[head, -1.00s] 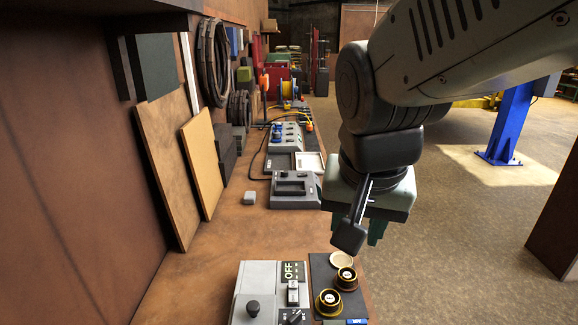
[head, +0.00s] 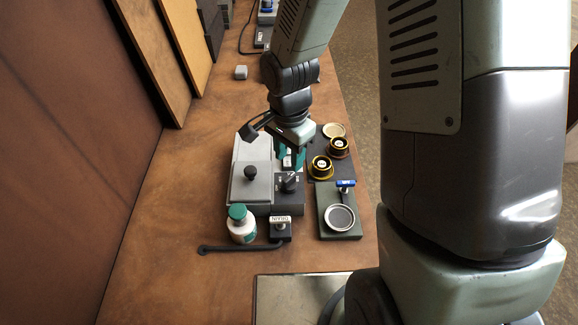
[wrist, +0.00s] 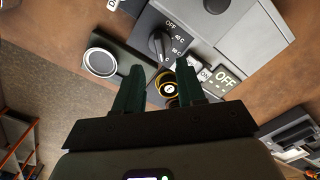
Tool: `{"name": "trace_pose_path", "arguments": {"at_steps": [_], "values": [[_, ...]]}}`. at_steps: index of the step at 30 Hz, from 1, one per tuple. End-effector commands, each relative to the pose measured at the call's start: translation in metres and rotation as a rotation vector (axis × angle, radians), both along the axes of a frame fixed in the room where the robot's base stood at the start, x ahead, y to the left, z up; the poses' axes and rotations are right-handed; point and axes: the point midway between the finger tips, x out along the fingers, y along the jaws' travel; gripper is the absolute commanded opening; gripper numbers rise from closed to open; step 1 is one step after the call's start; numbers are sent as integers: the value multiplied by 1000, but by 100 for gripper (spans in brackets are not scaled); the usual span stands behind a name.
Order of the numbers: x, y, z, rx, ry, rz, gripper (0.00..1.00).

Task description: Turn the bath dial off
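The bath dial is a black knob (head: 289,182) on the dark front panel of a grey box (head: 252,180). In the wrist view the dial (wrist: 160,44) shows beyond my fingertips, with OFF and temperature marks printed along one side. I cannot tell for sure which mark its pointer faces. My gripper (head: 292,158) hangs over the right part of the box, just behind the dial in the head view. In the wrist view its two green fingers (wrist: 160,72) are spread apart with nothing between them, and they look clear of the dial.
A green-capped bottle (head: 240,224), a DRAIN lever (head: 280,228) and a plate with a round drain (head: 340,218) lie nearer. The bench left of the box is clear.

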Motion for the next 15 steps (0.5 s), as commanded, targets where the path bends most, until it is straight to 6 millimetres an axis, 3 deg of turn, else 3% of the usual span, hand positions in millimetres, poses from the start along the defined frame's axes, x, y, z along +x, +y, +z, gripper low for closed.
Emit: {"name": "trace_pose_path", "arguments": {"at_steps": [6, 15], "values": [[-1, 0, -42, -1, 4, 4, 39], [0, 0, -69, 0, 0, 2, 39]]}}
